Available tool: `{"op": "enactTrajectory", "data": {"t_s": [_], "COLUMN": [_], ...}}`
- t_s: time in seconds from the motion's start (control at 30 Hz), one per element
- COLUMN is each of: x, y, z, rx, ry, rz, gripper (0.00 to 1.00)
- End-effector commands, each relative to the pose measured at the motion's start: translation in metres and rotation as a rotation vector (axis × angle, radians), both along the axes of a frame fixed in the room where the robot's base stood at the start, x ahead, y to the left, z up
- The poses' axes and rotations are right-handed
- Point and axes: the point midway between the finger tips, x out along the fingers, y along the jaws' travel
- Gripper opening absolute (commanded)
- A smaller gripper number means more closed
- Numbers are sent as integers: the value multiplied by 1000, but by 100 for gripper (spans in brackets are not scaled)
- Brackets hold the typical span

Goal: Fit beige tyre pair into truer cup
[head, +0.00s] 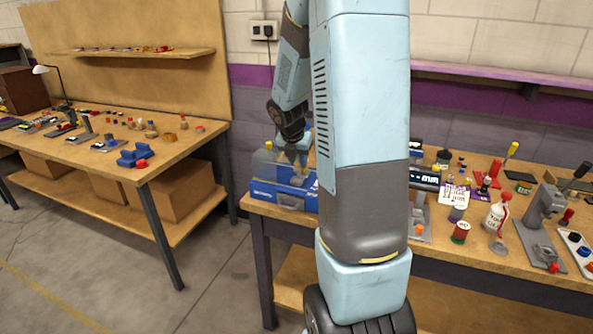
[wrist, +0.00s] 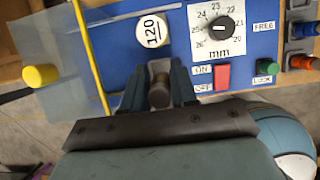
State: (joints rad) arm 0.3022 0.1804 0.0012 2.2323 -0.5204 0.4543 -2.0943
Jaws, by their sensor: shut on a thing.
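My gripper (wrist: 160,97) is shut on a small round brownish piece (wrist: 159,92), seen in shadow between the fingers in the wrist view. It appears to be the beige tyre pair, though its beige colour does not show clearly. A grey fitting (wrist: 160,67) lies just beyond the fingertips on the blue truer panel (wrist: 185,50). It may be the truer cup; its opening is hidden, and I cannot tell whether the piece touches it. In the head view, my gripper (head: 297,158) is low over the blue truer (head: 262,190) at the bench's left end.
A clear guard (wrist: 112,60) with a yellow knob (wrist: 40,75) stands left of my fingers. The panel has a white 120 disc (wrist: 152,31), a mm dial (wrist: 220,28), a red switch (wrist: 223,76) and a green knob (wrist: 266,68). Tools crowd the right bench.

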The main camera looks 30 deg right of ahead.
Motion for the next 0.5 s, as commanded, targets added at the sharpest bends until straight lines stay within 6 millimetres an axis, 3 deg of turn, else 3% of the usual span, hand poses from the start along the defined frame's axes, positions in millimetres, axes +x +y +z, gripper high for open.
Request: {"op": "enactTrajectory", "data": {"t_s": [0.23, 0.5], "x": [7, 6], "y": [-4, -3], "z": [-11, -39], "rx": [0, 0], "ry": [2, 0], "rz": [2, 1], "gripper": [0, 0]}}
